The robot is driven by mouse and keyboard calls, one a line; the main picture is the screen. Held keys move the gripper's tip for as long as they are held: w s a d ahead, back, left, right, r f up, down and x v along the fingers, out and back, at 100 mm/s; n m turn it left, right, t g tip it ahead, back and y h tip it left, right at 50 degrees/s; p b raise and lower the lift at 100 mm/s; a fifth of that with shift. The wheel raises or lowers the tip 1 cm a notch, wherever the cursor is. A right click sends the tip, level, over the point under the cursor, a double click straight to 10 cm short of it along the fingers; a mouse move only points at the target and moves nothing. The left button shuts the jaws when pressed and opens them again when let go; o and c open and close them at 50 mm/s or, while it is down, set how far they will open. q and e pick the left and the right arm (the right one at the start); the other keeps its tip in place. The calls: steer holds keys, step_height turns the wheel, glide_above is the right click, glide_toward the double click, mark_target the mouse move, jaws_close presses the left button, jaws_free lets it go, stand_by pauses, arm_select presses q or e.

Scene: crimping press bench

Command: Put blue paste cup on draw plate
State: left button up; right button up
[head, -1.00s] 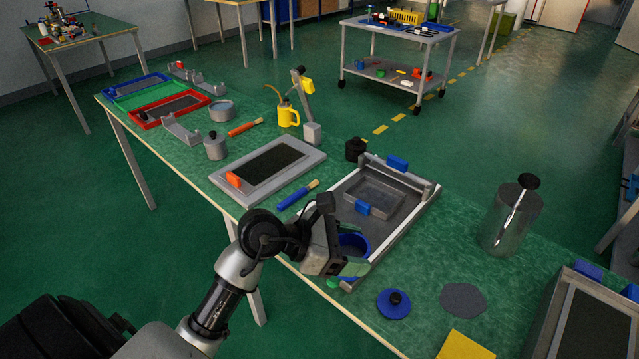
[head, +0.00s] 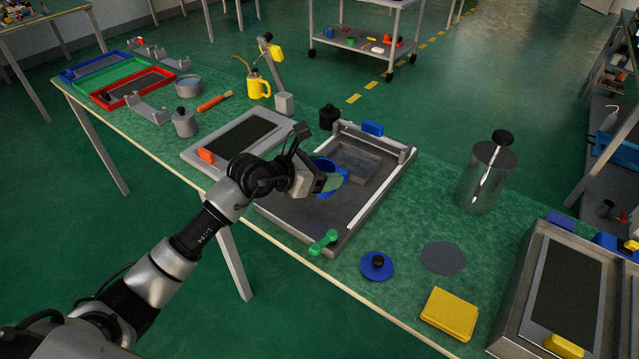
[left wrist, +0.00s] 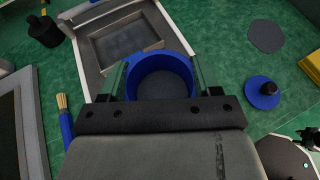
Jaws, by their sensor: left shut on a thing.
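The blue paste cup (head: 326,165) is a round, open cup. It shows clearly in the left wrist view (left wrist: 160,82), with a dark grey inside. My left gripper (head: 328,181) is shut on it, one finger on each side of its wall (left wrist: 161,80). The grey draw plate (head: 300,213) lies on the bench with raised side rails and a rectangular recess (head: 355,160). The cup is over the plate, on the near side of the recess. I cannot tell whether its bottom touches.
A green handle (head: 323,242) is at the plate's near edge. A blue lid (head: 376,265), grey disc (head: 444,258) and yellow block (head: 449,313) lie right. A glass jar (head: 484,178) stands beyond. A framed screen (head: 195,150) and a brush (left wrist: 65,125) are left.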

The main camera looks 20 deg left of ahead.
arm_select(q)
steer(key=shift+w+a+f, duration=0.5)
steer(key=shift+w+a, duration=0.1)
steer(key=shift+a, duration=0.1)
steer(key=shift+f, duration=2)
steer(key=shift+f, duration=0.1)
steer(key=shift+f+b, duration=0.15)
steer(key=shift+b, duration=0.2)
steer(key=o, duration=1)
